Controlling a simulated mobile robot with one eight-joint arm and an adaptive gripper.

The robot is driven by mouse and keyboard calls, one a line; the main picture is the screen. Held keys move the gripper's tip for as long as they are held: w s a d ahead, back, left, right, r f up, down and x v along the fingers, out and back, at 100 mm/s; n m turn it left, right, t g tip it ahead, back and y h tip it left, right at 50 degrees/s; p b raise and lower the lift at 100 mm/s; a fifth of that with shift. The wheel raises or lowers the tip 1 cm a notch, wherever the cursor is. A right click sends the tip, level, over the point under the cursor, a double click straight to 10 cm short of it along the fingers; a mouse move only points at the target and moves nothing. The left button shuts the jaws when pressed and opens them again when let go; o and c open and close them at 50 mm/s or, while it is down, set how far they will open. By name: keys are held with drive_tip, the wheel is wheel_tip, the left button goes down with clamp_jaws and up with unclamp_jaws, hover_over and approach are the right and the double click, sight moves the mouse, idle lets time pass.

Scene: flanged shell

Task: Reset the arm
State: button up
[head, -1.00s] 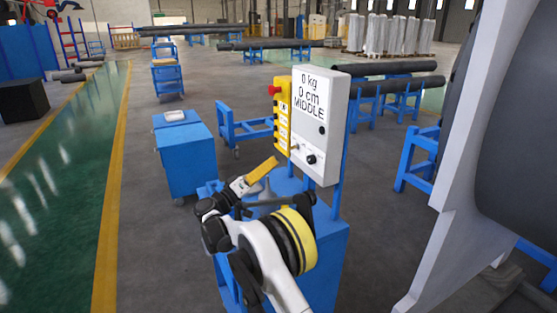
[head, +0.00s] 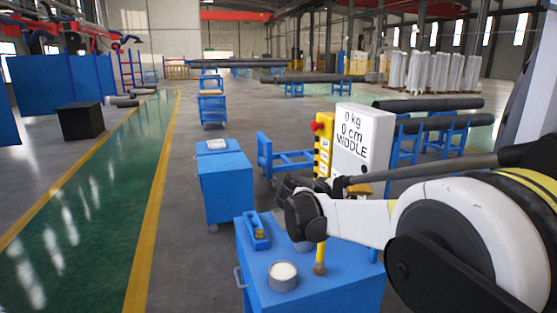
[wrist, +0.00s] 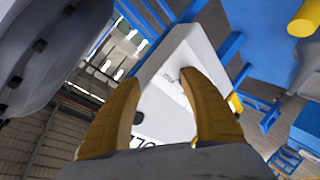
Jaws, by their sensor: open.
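My gripper (wrist: 158,76) is open in the wrist view. Its two yellow fingers are apart, with nothing between them, and the white control box (wrist: 160,118) shows beyond them. In the head view my arm comes in from the right at close range and reaches left, across the front of the control box (head: 362,138), which reads "0 kg, 0 cm, MIDDLE". A small yellow part of my gripper (head: 360,189) shows behind the arm; the rest is hidden. I cannot tell whether the gripper touches the box.
A blue cart (head: 318,294) below the arm carries a tin (head: 283,277), a blue tool (head: 256,231) and an upright yellow-handled tool (head: 320,262). A yellow pendant (head: 323,146) with a red button adjoins the box. Another blue cabinet (head: 225,187) stands left. The green walkway (head: 75,228) is clear.

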drive_tip(key=s+d+f+g+y, duration=0.15)
drive_tip(key=s+y, duration=0.45)
drive_tip(key=s, duration=1.5)
drive_tip(key=s+a+f+y, duration=0.2)
drive_tip(key=s+f, duration=0.1)
drive_tip(key=s, duration=0.5)
drive_tip(key=s+a+f+y, duration=0.3)
drive_tip(key=s+f, duration=0.1)
drive_tip(key=s, duration=0.4)
drive_tip(key=shift+s+f, duration=0.15)
drive_tip(key=shift+s, duration=0.15)
drive_tip(key=shift+a+t, duration=0.1)
drive_tip(key=shift+t, duration=0.15)
